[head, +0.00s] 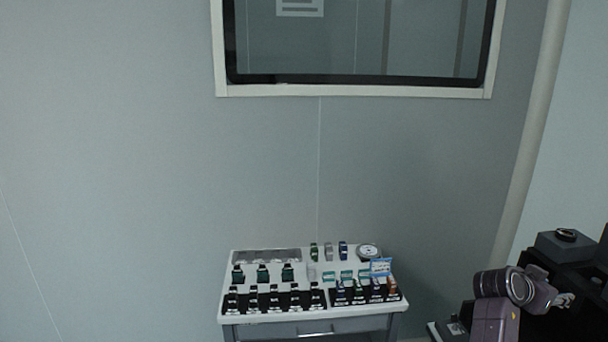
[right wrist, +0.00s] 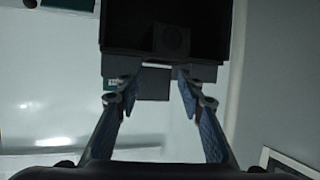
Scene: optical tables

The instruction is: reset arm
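My right arm comes in at the lower right of the head view, with its gripper (head: 564,299) small at the end, beside dark equipment. My left gripper and left arm do not show in either view.
A grey-white cart (head: 228,262) with rows of small mounted optical parts stands against the wall at the lower middle. Dark equipment (head: 588,262) with a grey box (head: 572,246) on it stands at the right. The floor is mostly hidden.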

